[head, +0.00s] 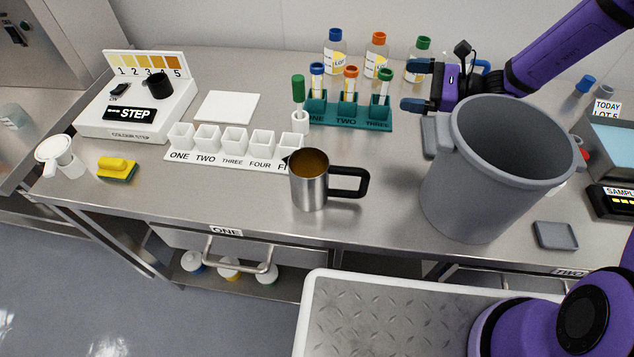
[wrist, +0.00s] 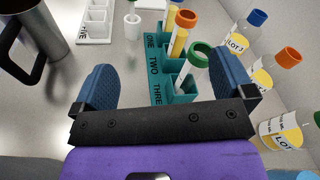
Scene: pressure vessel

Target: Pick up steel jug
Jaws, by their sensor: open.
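The steel jug (head: 309,185) stands upright on the bench near its front edge, with brown contents at its top. Its black handle (head: 350,181) points right in the head view. In the wrist view the jug (wrist: 14,38) is at the upper left, partly cut off, with its handle toward my gripper. My gripper (head: 409,86) is open and empty, behind and to the right of the jug and apart from it. In the wrist view my gripper (wrist: 165,78) has its two blue fingers spread, with the teal rack beyond and between them.
A large grey vessel (head: 470,195) stands right of the jug, close to my arm. The teal rack (head: 352,125) with capped tubes is behind the jug. White numbered cups (head: 235,142) stand at its left. Capped bottles (head: 376,55) line the back.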

